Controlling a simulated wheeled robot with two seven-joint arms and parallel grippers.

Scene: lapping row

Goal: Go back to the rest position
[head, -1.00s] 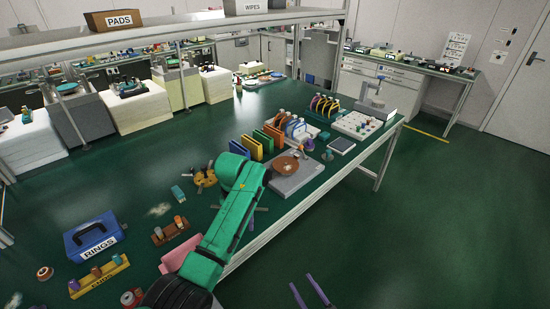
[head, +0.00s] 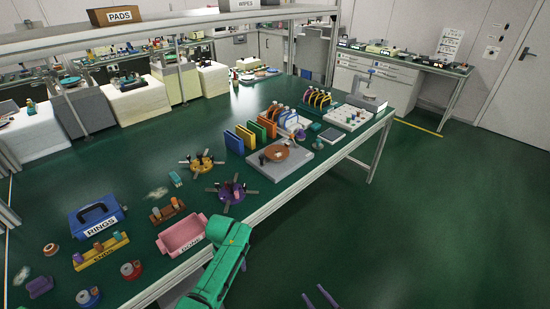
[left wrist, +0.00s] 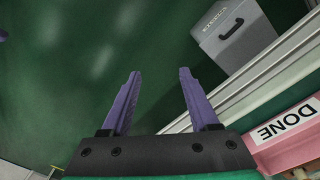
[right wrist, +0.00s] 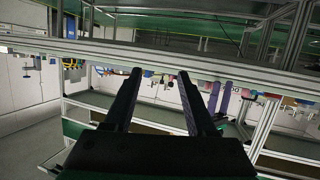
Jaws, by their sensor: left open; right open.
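My right gripper (head: 321,298) shows only as two purple fingertips, apart, at the bottom edge of the head view, over the green floor in front of the table. In the right wrist view its dark fingers (right wrist: 157,78) are spread with nothing between them. My left gripper (left wrist: 158,75) is open and empty in the left wrist view, over the floor beside the table edge. In the head view my green arm rises at the front edge of the table; the left fingers do not show clearly there.
A pink DONE tray (head: 183,236) stands at the table's front edge, close to my green arm. A blue RINGS box (head: 97,216), a purple fixture (head: 231,192) and a grey plate (head: 280,175) with a brown disc are on the table. A grey case (left wrist: 234,30) shows beyond the edge. Floor at right is clear.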

